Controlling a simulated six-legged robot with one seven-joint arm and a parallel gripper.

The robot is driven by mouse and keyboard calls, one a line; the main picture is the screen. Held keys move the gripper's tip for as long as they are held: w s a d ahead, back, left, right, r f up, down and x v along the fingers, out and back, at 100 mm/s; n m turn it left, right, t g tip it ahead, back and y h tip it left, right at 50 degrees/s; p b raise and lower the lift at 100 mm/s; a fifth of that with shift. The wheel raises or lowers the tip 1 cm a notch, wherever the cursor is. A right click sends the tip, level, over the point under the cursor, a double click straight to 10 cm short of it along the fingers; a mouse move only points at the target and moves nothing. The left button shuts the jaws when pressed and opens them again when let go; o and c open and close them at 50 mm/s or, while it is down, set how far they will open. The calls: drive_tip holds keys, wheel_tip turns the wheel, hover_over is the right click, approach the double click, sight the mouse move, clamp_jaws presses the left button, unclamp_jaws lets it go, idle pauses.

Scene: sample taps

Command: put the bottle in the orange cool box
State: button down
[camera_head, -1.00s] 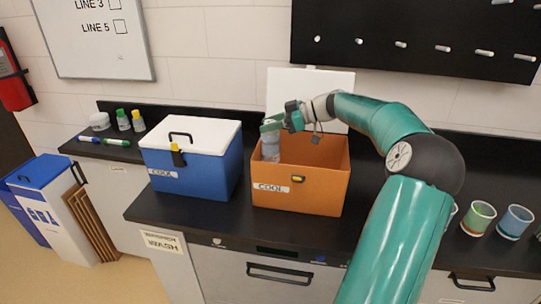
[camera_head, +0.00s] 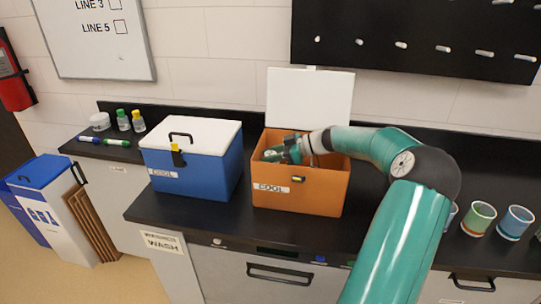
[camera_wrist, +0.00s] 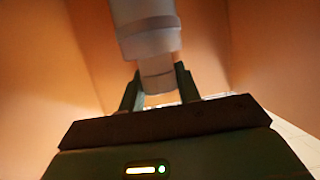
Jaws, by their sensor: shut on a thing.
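The orange cool box (camera_head: 300,195) stands open on the dark counter, its white lid (camera_head: 312,97) raised behind it. My gripper (camera_head: 272,154) is down inside the box opening, toward its left side. In the wrist view my gripper (camera_wrist: 158,92) is shut on the pale bottle (camera_wrist: 147,25), with a finger on each side of its narrower end. Orange box walls surround the bottle there. I cannot tell whether the bottle touches the box floor.
A blue cool box (camera_head: 195,170) with a closed white lid stands just left of the orange one. Cups, one green (camera_head: 478,218) and one blue (camera_head: 515,222), stand at the right. A dark pegboard (camera_head: 420,40) hangs above.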

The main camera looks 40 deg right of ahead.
drive_tip(key=shift+f, duration=0.15)
drive_tip(key=c, duration=1)
unclamp_jaws()
drive_tip(key=shift+s+d+r, duration=0.1)
drive_tip(key=shift+r, duration=0.1)
drive_tip(key=v, duration=0.7)
drive_tip(key=shift+s+r, duration=0.1)
